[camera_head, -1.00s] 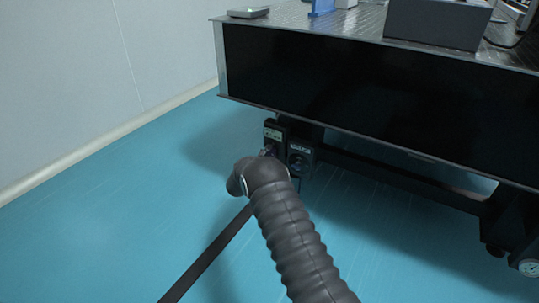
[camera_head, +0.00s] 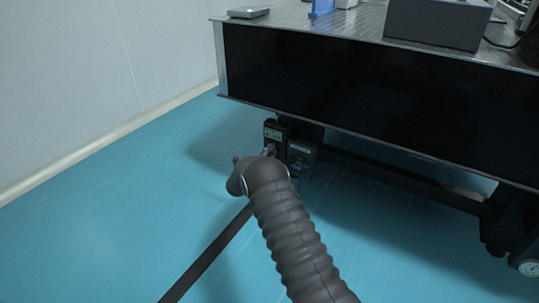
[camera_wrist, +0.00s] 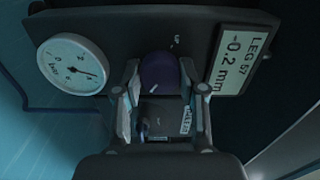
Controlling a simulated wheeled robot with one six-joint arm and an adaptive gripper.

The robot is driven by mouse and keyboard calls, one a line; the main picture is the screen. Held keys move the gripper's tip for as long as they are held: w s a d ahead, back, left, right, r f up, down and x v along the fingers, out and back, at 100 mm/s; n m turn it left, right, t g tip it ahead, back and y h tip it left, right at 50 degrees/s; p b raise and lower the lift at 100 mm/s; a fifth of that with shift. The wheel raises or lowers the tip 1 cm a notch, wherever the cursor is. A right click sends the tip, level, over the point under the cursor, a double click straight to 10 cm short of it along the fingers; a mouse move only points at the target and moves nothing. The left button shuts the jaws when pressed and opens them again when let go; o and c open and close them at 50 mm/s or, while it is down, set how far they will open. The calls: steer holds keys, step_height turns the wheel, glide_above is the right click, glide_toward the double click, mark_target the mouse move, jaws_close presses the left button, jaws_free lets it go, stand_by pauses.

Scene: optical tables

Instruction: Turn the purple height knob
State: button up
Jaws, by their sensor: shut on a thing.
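The purple height knob (camera_wrist: 158,73) is a dark round knob with a white mark, on the dark panel of a table leg. In the wrist view, my gripper (camera_wrist: 160,84) has one finger on each side of the knob and is shut on it. The panel carries a display (camera_wrist: 240,60) reading "LEG 57" and "-0.2 mm". In the head view, my arm covers most of the gripper and the knob cannot be made out clearly.
The optical table (camera_head: 340,95) overhangs the leg unit (camera_head: 274,134). Open blue floor (camera_head: 110,220) lies to the left.

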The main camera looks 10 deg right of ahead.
steer(key=o, duration=1.1)
steer(key=shift+o, duration=0.2)
steer(key=v, duration=1.2)
